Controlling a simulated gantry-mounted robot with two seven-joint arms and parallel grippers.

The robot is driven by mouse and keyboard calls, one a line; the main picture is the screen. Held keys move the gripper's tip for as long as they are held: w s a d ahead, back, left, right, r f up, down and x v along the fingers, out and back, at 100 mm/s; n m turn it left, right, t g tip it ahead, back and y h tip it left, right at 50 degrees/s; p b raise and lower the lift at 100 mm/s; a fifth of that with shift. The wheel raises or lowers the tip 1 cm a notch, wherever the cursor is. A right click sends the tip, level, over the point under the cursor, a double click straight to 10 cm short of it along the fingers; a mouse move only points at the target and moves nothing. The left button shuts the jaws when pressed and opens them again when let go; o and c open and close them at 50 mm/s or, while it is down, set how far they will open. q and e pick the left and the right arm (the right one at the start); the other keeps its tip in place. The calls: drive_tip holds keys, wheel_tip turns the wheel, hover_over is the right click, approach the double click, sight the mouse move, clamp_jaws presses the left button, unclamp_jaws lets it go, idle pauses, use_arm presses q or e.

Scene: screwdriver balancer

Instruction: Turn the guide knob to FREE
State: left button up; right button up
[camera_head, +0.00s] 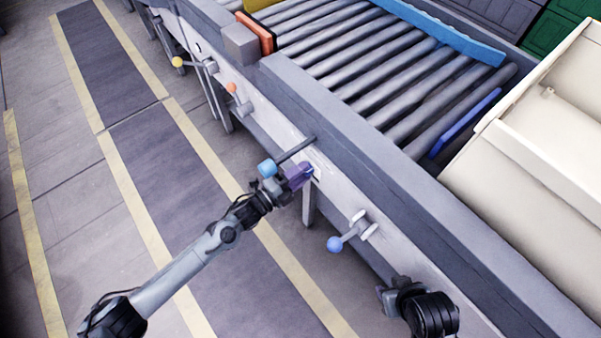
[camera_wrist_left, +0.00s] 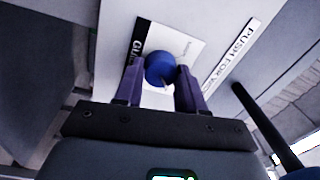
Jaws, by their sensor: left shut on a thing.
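The guide knob (camera_wrist_left: 160,68) is a round blue knob in front of a white label on the grey side rail, with lettering that begins "GU". My left gripper (camera_head: 298,176) has purple fingers and reaches the rail from the left. In the left wrist view its fingers (camera_wrist_left: 159,88) are on either side of the knob and shut on it. The rest of the label's text is partly hidden, and I cannot read the knob's setting. Part of my right arm shows at the lower right of the head view, without visible fingers.
A lever with a light-blue ball (camera_head: 266,168) sticks out close beside my left gripper. A blue-ball lever (camera_head: 334,244) is on the rail to the right; orange (camera_head: 231,88) and yellow (camera_head: 178,62) ones are farther up. Rollers (camera_head: 365,70) lie behind the rail.

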idle(0.3)
use_arm(q)
drive_tip(key=o, duration=1)
drive_tip(key=shift+o, duration=0.2)
drive_tip(key=p+v, duration=0.4)
drive_tip(key=v, duration=0.6)
drive_tip(key=shift+s+a, duration=0.3)
